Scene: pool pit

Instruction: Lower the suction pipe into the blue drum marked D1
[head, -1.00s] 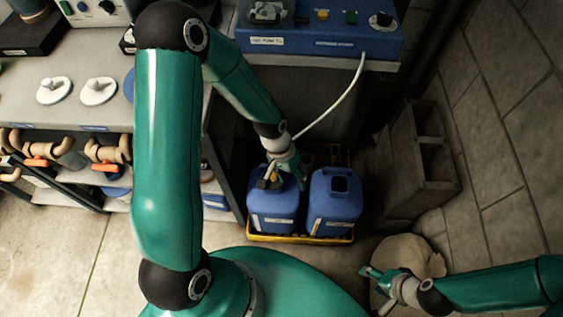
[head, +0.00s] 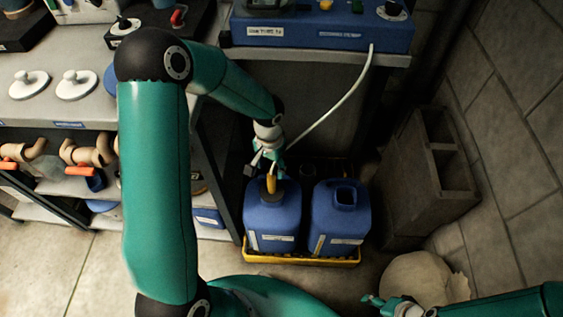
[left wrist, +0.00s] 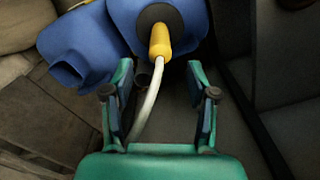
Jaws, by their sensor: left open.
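The suction pipe shows as a yellow grip (head: 271,184) on a white hose. It stands in the dark-collared mouth of the left blue drum (head: 272,221); its lower end is hidden. The right blue drum (head: 341,222) has an open, empty mouth. Drum labels are too small to read. My left gripper (head: 268,163) is open just behind the yellow grip. In the left wrist view its fingers (left wrist: 160,66) are spread, with the hose between them and the yellow grip (left wrist: 165,40) beyond the tips, apart from them. My right gripper (head: 383,302) is low at the right, partly cut off.
Both drums stand in a yellow tray (head: 300,258). The hose runs up to a blue pump unit (head: 310,35) on a bench. A grey hollow block (head: 425,190) stands at the right, a pale sack (head: 415,280) below it. Shelves with fittings are at the left.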

